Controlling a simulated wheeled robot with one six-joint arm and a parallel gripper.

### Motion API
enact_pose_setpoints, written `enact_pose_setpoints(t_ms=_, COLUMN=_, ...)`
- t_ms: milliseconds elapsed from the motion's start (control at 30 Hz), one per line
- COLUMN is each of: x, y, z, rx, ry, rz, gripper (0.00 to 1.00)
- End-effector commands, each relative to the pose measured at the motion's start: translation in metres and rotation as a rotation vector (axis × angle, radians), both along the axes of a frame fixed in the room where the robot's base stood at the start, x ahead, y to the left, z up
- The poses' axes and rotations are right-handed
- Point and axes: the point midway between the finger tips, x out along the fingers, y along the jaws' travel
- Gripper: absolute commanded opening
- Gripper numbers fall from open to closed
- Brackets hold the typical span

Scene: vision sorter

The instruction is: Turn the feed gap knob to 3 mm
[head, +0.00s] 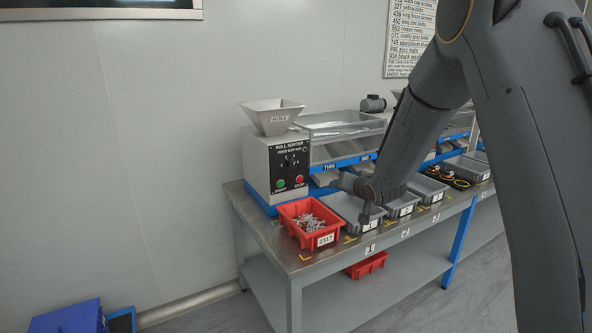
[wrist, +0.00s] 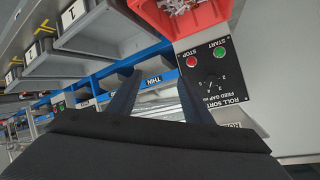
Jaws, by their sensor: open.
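The feed gap knob (head: 289,161) is on the black front panel of the roll sorter (head: 257,160), above a green START and a red STOP button. In the wrist view the panel appears upside down, with the knob (wrist: 212,78) small and dark inside a ring of white scale numbers. Its pointer setting is too small to read. My gripper (head: 367,215) is to the right of the panel, in front of the sorter and above the bench bins. In the wrist view my gripper (wrist: 157,90) is open and empty, its two dark fingers left of the panel and apart from the knob.
A red bin (head: 283,214) of mixed hardware stands on the bench below the panel. Grey bins (head: 343,208) line the bench to its right. A metal hopper (head: 271,117) tops the sorter. Another red bin (head: 366,265) is on the lower shelf.

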Motion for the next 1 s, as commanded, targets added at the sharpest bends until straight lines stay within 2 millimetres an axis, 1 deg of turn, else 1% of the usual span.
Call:
enact_pose_setpoints(t_ms=33, x=0.022, y=0.02, z=-0.004, rx=0.063, ry=-0.058, rz=0.034, gripper=0.46)
enact_pose_setpoints(t_ms=100, x=0.044, y=0.046, z=0.001, rx=0.162, ry=-0.136, rz=0.084, gripper=0.46)
enact_pose_setpoints(t_ms=200, x=0.061, y=0.078, z=0.006, rx=0.287, ry=-0.217, rz=0.158, gripper=0.46)
enact_pose_setpoints(t_ms=300, x=0.068, y=0.1, z=0.009, rx=0.378, ry=-0.266, rz=0.22, gripper=0.46)
enact_pose_setpoints(t_ms=400, x=0.07, y=0.113, z=0.012, rx=0.435, ry=-0.291, rz=0.258, gripper=0.46)
enact_pose_setpoints(t_ms=567, x=0.077, y=0.124, z=0.013, rx=0.461, ry=-0.301, rz=0.278, gripper=0.46)
enact_pose_setpoints(t_ms=900, x=0.116, y=0.154, z=0.014, rx=0.459, ry=-0.303, rz=0.276, gripper=0.46)
enact_pose_setpoints(t_ms=1000, x=0.124, y=0.16, z=0.014, rx=0.459, ry=-0.302, rz=0.276, gripper=0.46)
